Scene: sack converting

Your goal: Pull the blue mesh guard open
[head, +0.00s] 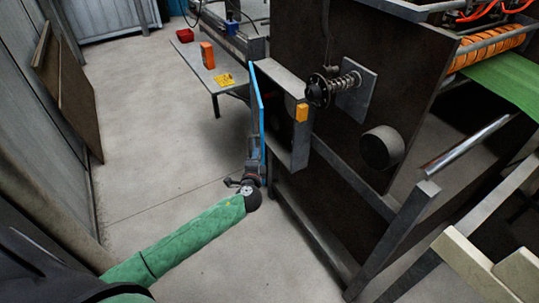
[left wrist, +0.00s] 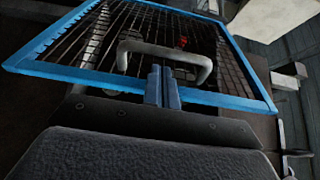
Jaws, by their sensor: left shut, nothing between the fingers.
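The blue mesh guard (head: 257,112) shows nearly edge-on in the head view, at the left side of the grey housing on the dark machine. I cannot tell whether it stands slightly ajar. In the left wrist view its blue frame (left wrist: 110,80) and dark wire mesh fill the upper part, with a grey U-shaped handle (left wrist: 165,51) across it. My left gripper (left wrist: 163,72) is shut and empty, its fingertips just below the handle's bar. In the head view my left gripper (head: 253,172) is at the guard's lower end. My right gripper is not in view.
A spring-loaded knob (head: 320,91) and a round dark boss (head: 382,147) stick out of the machine. A small table (head: 208,72) stands behind. The floor to the left (head: 150,120) is clear.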

